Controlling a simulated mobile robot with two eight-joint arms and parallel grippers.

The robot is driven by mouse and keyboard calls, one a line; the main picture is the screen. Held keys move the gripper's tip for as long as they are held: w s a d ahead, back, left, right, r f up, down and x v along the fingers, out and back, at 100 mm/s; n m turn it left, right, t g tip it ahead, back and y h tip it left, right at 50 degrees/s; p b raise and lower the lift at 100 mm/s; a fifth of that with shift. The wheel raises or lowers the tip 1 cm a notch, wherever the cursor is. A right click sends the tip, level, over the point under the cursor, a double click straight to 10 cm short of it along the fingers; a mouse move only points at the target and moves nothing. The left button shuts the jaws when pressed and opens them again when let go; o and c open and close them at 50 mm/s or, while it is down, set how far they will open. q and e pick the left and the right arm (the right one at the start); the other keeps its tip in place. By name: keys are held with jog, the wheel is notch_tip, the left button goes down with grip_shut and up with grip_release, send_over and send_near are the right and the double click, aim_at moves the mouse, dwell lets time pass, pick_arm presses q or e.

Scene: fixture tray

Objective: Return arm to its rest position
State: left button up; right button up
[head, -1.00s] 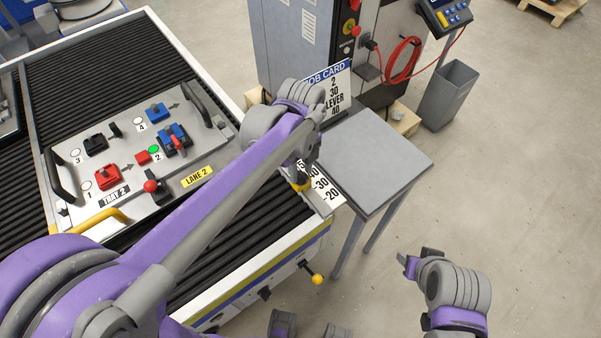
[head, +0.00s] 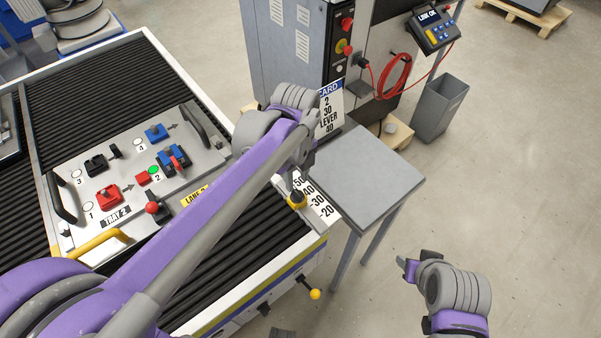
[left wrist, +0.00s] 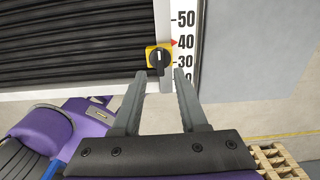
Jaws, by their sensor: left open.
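My left gripper (head: 295,180) is at the right edge of the conveyor table, just above the yellow-and-black dial (head: 297,200). In the left wrist view its two fingers (left wrist: 160,74) are apart and empty. The dial (left wrist: 158,58) shows just beyond the fingertips, with a gap visible. Its black handle points roughly along the scale strip (left wrist: 184,42), where a red mark stands at 40. My right gripper (head: 408,266) is at the lower right over the floor; its jaws are too small to judge.
The tray (head: 95,160) with red, blue and black fixtures lies on the rollers at left. A grey side table (head: 365,175) stands close to the right of the left gripper, with a job card (head: 331,108) behind. A cabinet (head: 290,45) and bin (head: 440,108) stand further back. Floor at right is clear.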

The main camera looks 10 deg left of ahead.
pick_arm(q)
jog(key=shift+s+a+n, duration=0.2)
jog(key=shift+s+n, duration=0.05)
jog(key=shift+n, duration=0.25)
jog(key=s+a+f+n+t, duration=0.2)
jog(key=s+n, duration=0.4)
jog(key=n, duration=0.6)
jog(key=s+a+f+n+t, duration=0.2)
jog(key=s+n, duration=0.4)
jog(key=n, duration=0.6)
jog(key=shift+a+f+t, duration=0.35)
jog(key=shift+a+t, duration=0.55)
jog(key=shift+a, duration=0.25)
jog(key=shift+s, duration=0.1)
